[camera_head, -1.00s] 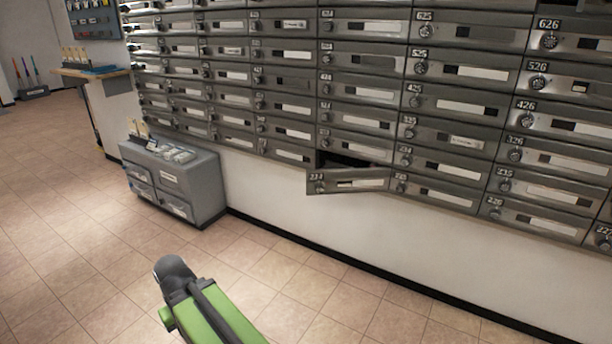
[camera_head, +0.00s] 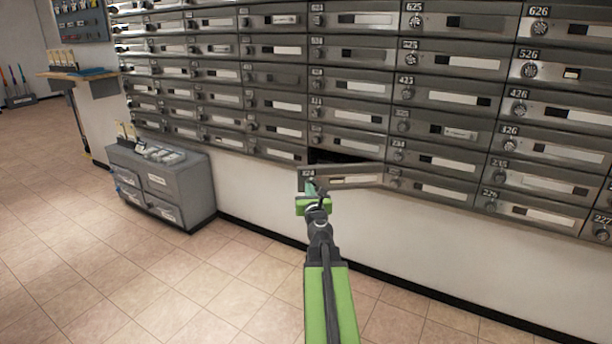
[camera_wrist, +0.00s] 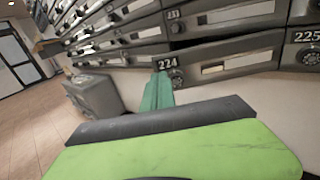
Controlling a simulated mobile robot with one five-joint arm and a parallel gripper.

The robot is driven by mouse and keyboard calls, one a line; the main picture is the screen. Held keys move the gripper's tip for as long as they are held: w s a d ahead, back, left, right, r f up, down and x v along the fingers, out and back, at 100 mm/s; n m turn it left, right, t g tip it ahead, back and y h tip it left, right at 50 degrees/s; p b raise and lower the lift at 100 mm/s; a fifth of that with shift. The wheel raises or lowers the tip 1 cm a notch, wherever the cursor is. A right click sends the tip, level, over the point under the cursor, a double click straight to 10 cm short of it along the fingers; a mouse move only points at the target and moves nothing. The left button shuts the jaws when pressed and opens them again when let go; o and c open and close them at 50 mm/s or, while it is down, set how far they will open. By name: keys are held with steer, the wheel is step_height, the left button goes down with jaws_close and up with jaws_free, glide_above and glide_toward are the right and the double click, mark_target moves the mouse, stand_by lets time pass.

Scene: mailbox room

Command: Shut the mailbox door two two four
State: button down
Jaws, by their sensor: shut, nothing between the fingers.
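The mailbox door 224 (camera_head: 350,180) stands partly open in the bottom row, with a dark gap above it. In the wrist view the door (camera_wrist: 245,66) shows its number 224 and a white label strip. My gripper (camera_head: 311,188) is shut and empty.
Closed mailbox doors fill the wall around it, with 225 (camera_wrist: 306,58) to its right. A grey cabinet (camera_head: 180,190) with small items on top stands at the left against the wall. The tiled floor (camera_head: 200,285) in front is clear.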

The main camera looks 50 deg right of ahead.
mark_target(303, 168)
steer(key=x, duration=1.4)
steer(key=shift+w, duration=0.1)
